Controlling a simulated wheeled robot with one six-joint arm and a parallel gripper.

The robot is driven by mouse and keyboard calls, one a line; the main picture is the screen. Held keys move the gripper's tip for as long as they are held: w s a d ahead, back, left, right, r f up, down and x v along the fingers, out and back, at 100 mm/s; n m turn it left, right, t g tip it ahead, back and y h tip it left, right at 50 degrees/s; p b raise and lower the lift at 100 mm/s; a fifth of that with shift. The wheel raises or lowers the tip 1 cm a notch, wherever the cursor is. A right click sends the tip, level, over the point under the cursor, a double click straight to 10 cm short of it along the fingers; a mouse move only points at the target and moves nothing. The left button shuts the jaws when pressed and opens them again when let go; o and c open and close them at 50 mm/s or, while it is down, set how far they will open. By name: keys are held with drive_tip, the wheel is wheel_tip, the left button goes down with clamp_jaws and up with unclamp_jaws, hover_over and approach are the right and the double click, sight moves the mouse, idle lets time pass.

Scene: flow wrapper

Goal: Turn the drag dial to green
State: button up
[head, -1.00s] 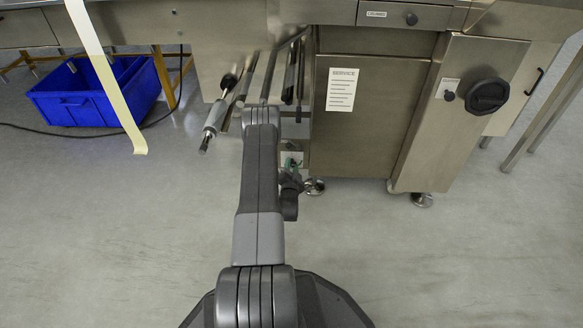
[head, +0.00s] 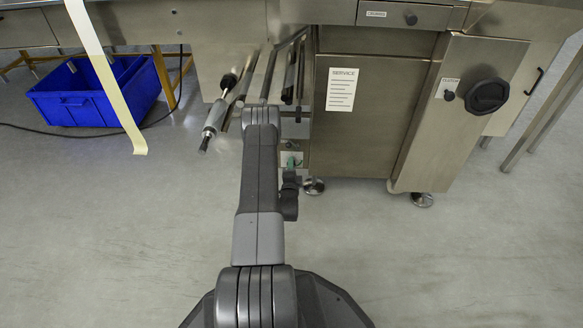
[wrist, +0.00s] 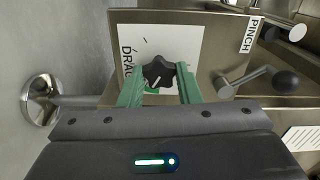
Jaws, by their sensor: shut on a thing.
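The drag dial (wrist: 159,70) is a black lobed knob on a white plate (wrist: 185,35) marked DRAG in the wrist view. My gripper (wrist: 157,76) has two green fingers, one on each side of the knob, and is shut on it. A white pointer mark shows on the knob's lower side. A bit of green marking shows just below the knob, between the fingers. The rest of the coloured scale is mostly hidden by the knob and fingers. In the head view my gripper (head: 290,163) is at the small plate low on the machine, and the knob is hidden.
A lever with a black ball (wrist: 286,81) and a PINCH label (wrist: 250,35) are right of the plate in the wrist view. A round machine foot (wrist: 41,101) is at left. In the head view, a service panel (head: 375,125) stands to the right and a blue crate (head: 95,95) at far left.

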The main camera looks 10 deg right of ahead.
drive_tip(key=shift+f, duration=0.1)
idle(0.3)
drive_tip(key=o, duration=1)
drive_tip(key=shift+c, duration=0.2)
drive_tip(key=p+v, duration=0.4)
drive_tip(key=v, duration=1)
drive_tip(key=shift+w, duration=0.15)
drive_tip(key=b+x, duration=0.4)
drive_tip(key=x, duration=0.9)
drive_tip(key=shift+w, duration=0.35)
drive_tip(key=shift+s+d, duration=0.1)
drive_tip(key=shift+d, duration=0.05)
